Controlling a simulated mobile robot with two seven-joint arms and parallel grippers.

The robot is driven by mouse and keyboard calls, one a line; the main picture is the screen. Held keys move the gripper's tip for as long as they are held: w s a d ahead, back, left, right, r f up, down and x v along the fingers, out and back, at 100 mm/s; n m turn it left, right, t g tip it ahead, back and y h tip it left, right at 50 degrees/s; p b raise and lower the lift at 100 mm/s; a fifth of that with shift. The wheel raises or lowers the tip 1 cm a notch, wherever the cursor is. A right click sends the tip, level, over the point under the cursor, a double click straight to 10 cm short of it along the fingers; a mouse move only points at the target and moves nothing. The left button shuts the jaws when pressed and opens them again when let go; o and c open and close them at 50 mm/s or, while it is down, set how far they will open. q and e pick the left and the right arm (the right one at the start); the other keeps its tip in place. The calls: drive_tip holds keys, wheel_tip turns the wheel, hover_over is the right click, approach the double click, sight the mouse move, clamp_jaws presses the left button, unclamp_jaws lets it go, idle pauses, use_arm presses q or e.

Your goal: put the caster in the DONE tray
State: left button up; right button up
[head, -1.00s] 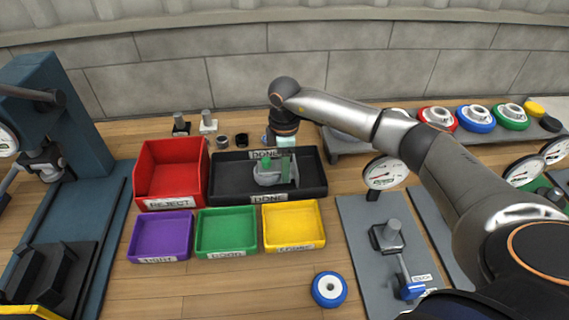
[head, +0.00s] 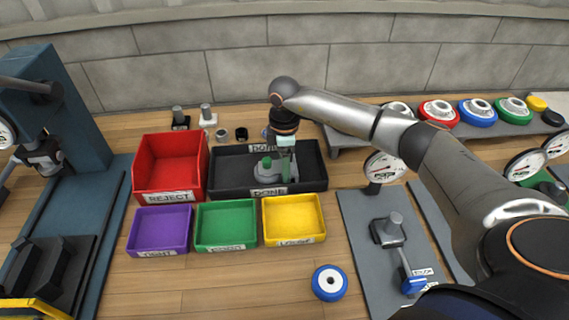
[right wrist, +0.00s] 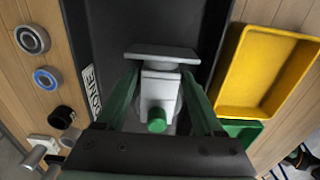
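The caster (head: 267,173) is grey with a green part. It is inside the black DONE tray (head: 230,188), low near the tray floor; I cannot tell whether it touches the floor. In the right wrist view the caster (right wrist: 160,88) shows its grey plate, pale body and green end between my fingers. My right gripper (head: 287,160) reaches down into the tray. My left gripper is not in view.
A red REJECT bin (head: 170,165) stands left of the tray. Purple (head: 160,230), green (head: 226,225) and yellow (head: 293,219) bins stand in front. A blue-rimmed wheel (head: 329,283) lies on the bench. Dial gauge fixtures (head: 392,245) stand at the right.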

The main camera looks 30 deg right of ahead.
drive_tip(key=shift+o, duration=1.4)
drive_tip(key=shift+f, duration=0.1)
wheel_tip(320, 180, up, 13)
drive_tip(key=shift+f, duration=0.15)
drive_tip(key=shift+s+f, duration=0.1)
